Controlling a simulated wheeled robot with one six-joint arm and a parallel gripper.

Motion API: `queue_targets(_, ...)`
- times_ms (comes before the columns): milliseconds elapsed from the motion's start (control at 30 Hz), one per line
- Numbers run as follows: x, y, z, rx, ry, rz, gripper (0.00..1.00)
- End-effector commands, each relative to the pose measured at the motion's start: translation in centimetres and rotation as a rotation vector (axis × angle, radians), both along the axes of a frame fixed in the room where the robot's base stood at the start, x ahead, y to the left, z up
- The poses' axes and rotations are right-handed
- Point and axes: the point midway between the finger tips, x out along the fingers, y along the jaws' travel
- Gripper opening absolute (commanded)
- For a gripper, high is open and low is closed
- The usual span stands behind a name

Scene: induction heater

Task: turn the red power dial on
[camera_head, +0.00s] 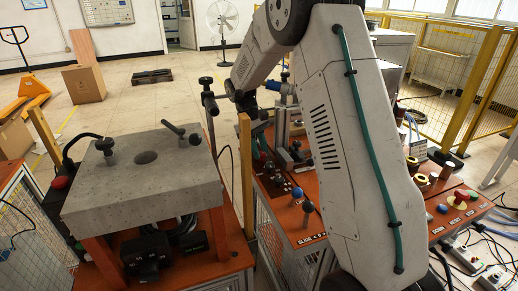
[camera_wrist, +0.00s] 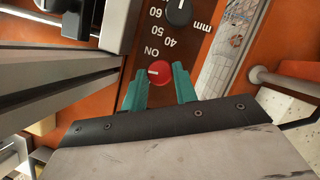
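The red power dial (camera_wrist: 159,72) shows in the wrist view as a round red knob with a small pale pointer mark, on an orange-brown panel. An upside-down "ON" label is printed just above it in the picture. My gripper (camera_wrist: 160,69) has two teal fingers, spread apart with the dial seen between their tips. A gap shows on each side of the dial, so the fingers are not closed on it. How deep the tips reach along the dial cannot be told.
A larger black dial (camera_wrist: 179,11) with a number scale sits above the red one in the wrist view. A metal bar (camera_wrist: 60,88) runs along the left. In the head view, a grey block-topped stand (camera_head: 150,200) is left of the orange workbench (camera_head: 305,235).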

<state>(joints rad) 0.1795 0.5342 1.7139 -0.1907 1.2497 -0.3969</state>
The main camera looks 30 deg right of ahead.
Motion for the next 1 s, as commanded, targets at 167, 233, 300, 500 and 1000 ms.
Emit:
queue_targets(167, 0.03, -0.09, 0.03, 0.000, -0.001, -0.027, 0.06)
queue_targets(233, 0.05, -0.20, 0.05, 0.000, -0.001, -0.096, 0.06)
queue_targets(300, 0.07, -0.25, 0.07, 0.001, -0.002, -0.173, 0.06)
queue_targets(500, 0.08, -0.26, 0.09, 0.000, -0.001, -0.268, 0.06)
queue_targets(1000, 0.08, -0.23, 0.06, 0.000, -0.001, -0.265, 0.50)
